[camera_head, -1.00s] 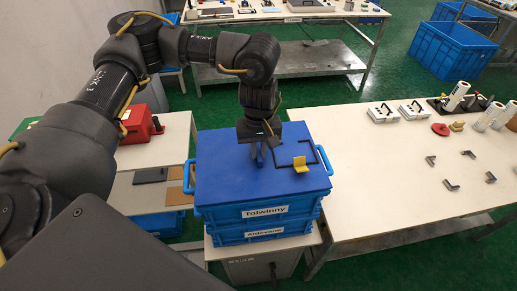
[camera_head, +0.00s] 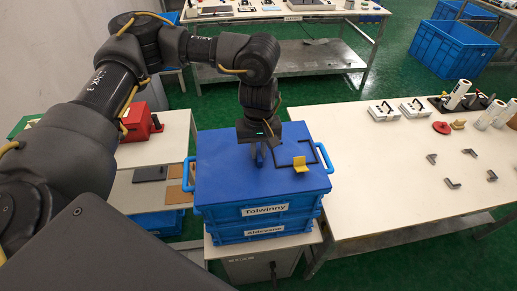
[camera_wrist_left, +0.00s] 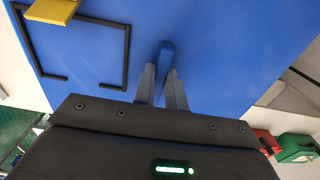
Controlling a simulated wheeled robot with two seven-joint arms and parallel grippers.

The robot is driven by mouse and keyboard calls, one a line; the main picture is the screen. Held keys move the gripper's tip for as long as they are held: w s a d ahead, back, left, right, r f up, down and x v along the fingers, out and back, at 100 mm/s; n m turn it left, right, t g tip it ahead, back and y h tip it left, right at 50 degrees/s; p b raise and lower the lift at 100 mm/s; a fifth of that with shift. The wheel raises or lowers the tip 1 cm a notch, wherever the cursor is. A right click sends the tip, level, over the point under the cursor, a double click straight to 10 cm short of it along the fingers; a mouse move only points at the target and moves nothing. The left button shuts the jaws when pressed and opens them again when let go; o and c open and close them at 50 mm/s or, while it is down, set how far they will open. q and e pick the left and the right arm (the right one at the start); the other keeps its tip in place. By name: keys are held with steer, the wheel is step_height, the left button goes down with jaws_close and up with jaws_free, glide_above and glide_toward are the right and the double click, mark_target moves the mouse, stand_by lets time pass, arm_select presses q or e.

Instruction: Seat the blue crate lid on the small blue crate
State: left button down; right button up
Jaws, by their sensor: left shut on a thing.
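The blue crate lid (camera_head: 225,175) is a flat blue panel lying level over the top of the small blue crate (camera_head: 228,222), whose label reads "Tolwinny". I cannot tell whether a thin gap remains between them. My left gripper (camera_head: 257,161) points down at the lid's middle. In the left wrist view its fingers (camera_wrist_left: 163,88) are shut on a small blue upright handle (camera_wrist_left: 165,55) on the lid (camera_wrist_left: 225,50). A black wire-like frame (camera_head: 312,148) and a yellow bracket (camera_head: 300,165) show on the lid's right part. My right gripper is out of view.
Another blue crate (camera_head: 232,241) lies beneath, on a low stand (camera_head: 262,258). A white table (camera_head: 400,180) with small brackets and white cylinders stands at the right. A table with a red case (camera_head: 140,122) is at the left. More blue crates (camera_head: 450,50) stand at the back right.

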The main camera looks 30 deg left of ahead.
mark_target(258, 152)
arm_select(q)
steer(key=c, duration=1.4)
jaws_free()
steer(key=shift+f, duration=0.1)
steer(key=shift+o, duration=0.2)
step_height(258, 152, up, 11)
steer(key=b, duration=0.1)
steer(key=shift+s+f, duration=0.1)
steer(key=shift+f, duration=0.05)
